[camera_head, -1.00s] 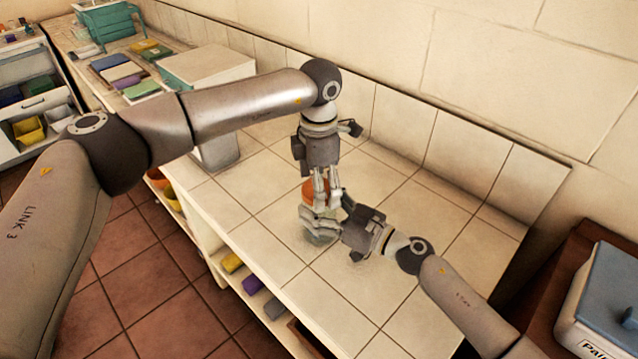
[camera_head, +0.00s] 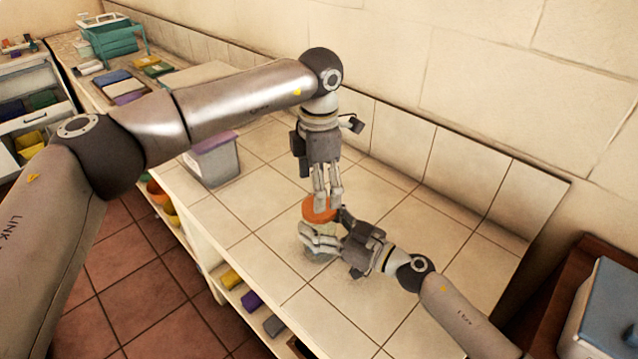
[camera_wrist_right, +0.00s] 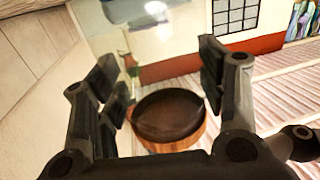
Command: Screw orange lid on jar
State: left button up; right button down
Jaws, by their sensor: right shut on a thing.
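The orange lid (camera_head: 312,212) is at the tips of my left gripper (camera_head: 325,206), which points straight down with its fingers close about the lid. The clear jar (camera_head: 316,254) stands on the tiled counter directly below the lid and is partly hidden by fingers. I cannot tell whether the lid touches the jar's rim. My right gripper (camera_head: 325,238) comes in from the right and is shut on the jar's upper part. In the right wrist view, my right gripper's fingers (camera_wrist_right: 160,85) stand apart, with a pale see-through shape between them.
The tiled counter (camera_head: 430,235) is bare around the jar. A clear bin with a purple lid (camera_head: 212,160) stands to the left. A blue-lidded box (camera_head: 610,300) is at the far right. A tiled back edge (camera_head: 450,165) runs behind.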

pick_arm(q)
notch_tip(320, 180, up, 3)
jog(key=n, duration=0.5)
jog(key=shift+r+n, duration=0.2)
jog(key=shift+n, duration=0.1)
jog(key=shift+f, duration=0.15)
jog(key=shift+f, duration=3.9)
jog(key=shift+c, duration=0.5)
jog(key=c, duration=1)
jog(key=o, duration=1.2)
notch_tip(320, 180, up, 12)
